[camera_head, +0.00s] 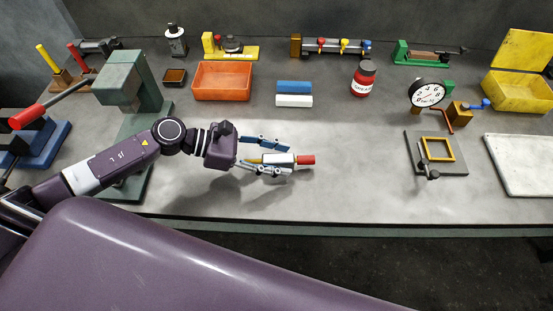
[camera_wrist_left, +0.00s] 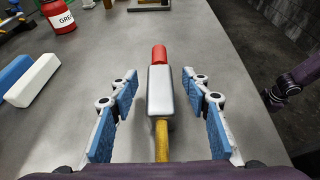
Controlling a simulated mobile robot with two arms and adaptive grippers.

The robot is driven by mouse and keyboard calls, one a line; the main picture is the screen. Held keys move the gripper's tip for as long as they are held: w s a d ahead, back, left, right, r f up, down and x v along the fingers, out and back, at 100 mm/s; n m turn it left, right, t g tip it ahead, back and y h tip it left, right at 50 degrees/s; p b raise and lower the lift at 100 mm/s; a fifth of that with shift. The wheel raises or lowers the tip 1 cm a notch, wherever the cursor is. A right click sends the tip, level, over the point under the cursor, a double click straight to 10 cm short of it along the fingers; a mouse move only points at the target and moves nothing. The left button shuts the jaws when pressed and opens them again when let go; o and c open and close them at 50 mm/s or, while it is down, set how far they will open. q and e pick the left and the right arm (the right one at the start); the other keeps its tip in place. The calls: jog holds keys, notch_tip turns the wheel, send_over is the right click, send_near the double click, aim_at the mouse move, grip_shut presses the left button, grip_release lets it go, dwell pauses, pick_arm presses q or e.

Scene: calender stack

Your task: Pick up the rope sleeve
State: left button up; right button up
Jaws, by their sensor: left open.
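A silver-grey sleeve-like piece with a red end and a yellow rod, which I take for the rope sleeve (camera_head: 281,159), lies on the grey bench near its front edge. My left gripper (camera_head: 285,156) is open around it, with one blue-padded finger on each side. In the left wrist view the sleeve (camera_wrist_left: 161,92) lies lengthwise between the open fingers (camera_wrist_left: 160,76). Gaps show between it and both pads. Its red end points away from the palm, and the yellow rod runs back toward the palm.
Behind the gripper lie a blue block (camera_head: 294,87) and a white block (camera_head: 294,101). An orange tray (camera_head: 222,96) and a red jar (camera_head: 364,78) stand farther back. A green press (camera_head: 125,80) stands left. The bench right of the sleeve is clear up to a framed fixture (camera_head: 455,166).

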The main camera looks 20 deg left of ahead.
pick_arm(q)
grip_shut()
jog(key=shift+r, duration=0.15)
